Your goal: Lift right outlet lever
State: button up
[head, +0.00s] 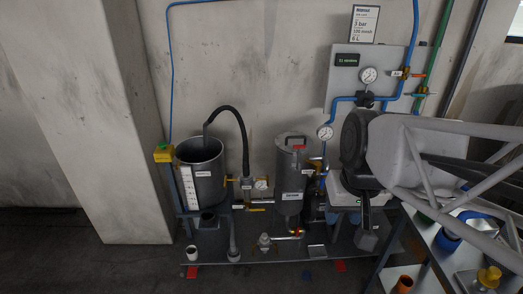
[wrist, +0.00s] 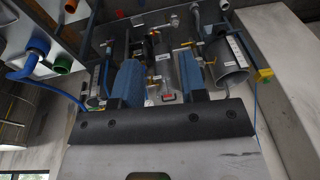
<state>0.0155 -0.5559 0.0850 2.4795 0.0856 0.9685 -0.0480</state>
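Several small levers show in the head view. A yellow lever (head: 257,210) lies roughly level below the small gauge, left of the grey lidded vessel (head: 291,178). An orange lever (head: 316,159) is at that vessel's upper right, and an orange-red fitting (head: 295,232) is under it. I cannot tell which is the right outlet lever. My gripper (wrist: 160,62) shows two blue fingers set well apart with nothing gripped between them; the lidded vessel with its red handle (wrist: 168,97) appears beyond the gap. In the head view my arm partly hides the area right of the vessel.
An open grey tank (head: 199,172) with a black hose (head: 232,112) stands left. A wall panel (head: 341,88) carries gauges and blue pipes. A shelf cart (head: 428,277) with an orange cup (head: 403,284) stands at lower right. The floor at the left is clear.

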jog(key=w+a+f+g+y, duration=0.1)
jog(key=w+a+f+y, duration=0.2)
jog(key=w, duration=0.9)
jog(key=w+a+f+g+y, duration=0.15)
jog(key=w+f+y, duration=0.35)
jog(key=w, duration=0.7)
jog(key=w+a+f+g+y, duration=0.1)
jog(key=w+a+f+y, duration=0.3)
jog(key=w, duration=0.8)
jog(key=w+d+f+m+t+y, duration=0.2)
jog(key=w+f+t, duration=0.1)
jog(key=w+f, duration=1.25)
jog(key=m+t+y, duration=0.1)
jog(key=m+t, duration=0.1)
jog(key=t, duration=0.4)
send_near(267, 180)
jog(key=a, duration=0.2)
jog(key=shift+w+d+f+g, duration=0.15)
jog(key=shift+w+f+g, duration=0.1)
jog(key=shift+w+f, duration=0.2)
jog(key=shift+x, duration=3.9)
jog(key=shift+r, duration=0.15)
jog(key=shift+c, duration=0.5)
